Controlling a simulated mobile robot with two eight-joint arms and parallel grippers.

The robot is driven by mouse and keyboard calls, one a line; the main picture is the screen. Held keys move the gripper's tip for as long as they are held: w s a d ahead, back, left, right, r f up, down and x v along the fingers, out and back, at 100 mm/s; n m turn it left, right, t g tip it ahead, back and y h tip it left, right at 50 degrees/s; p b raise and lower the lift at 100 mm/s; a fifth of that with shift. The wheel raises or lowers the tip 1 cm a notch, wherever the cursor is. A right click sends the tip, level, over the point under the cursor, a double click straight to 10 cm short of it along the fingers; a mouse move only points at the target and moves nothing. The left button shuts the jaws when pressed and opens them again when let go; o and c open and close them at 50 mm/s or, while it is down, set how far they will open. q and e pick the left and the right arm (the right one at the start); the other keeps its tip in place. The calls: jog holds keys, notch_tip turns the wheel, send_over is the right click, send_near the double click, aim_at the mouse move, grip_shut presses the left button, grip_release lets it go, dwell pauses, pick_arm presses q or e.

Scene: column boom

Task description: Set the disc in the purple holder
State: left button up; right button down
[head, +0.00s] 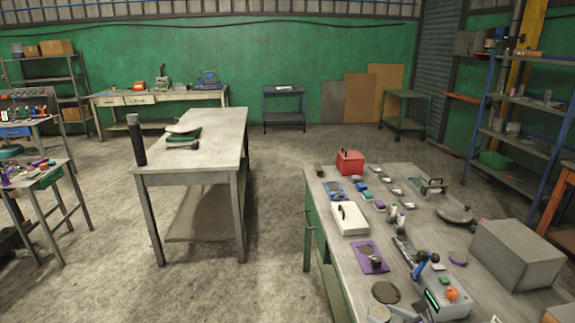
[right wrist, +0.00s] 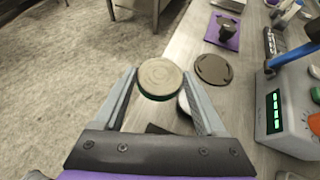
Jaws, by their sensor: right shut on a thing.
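My right gripper (right wrist: 160,88) is shut on a round tan disc (right wrist: 159,77) with a dark green rim, held flat between its fingertips. In the head view the disc (head: 378,314) shows at the bottom edge, near the front left edge of the right-hand workbench. A purple square holder (head: 361,246) lies on that bench beyond the gripper, with a dark object on it. The holder also shows at the top of the right wrist view (right wrist: 213,40), apart from the disc. My left gripper is not in view.
A dark round plate (head: 385,292) lies on the bench between disc and holder. A grey device with a blue lever and orange knob (head: 451,294) stands to the right. A white box (head: 349,220) sits beyond the holder. A large grey box (head: 515,254) stands farther right.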

jog(key=w+a+r+m+h, duration=0.1)
jog(key=w+a, duration=0.1)
jog(key=a, duration=0.6)
jog(key=shift+w+a+r+p, duration=0.15)
jog(key=shift+w+r+p, duration=0.15)
jog(key=shift+w+r, duration=0.05)
jog(key=shift+w+t, duration=0.15)
jog(key=shift+t, duration=0.15)
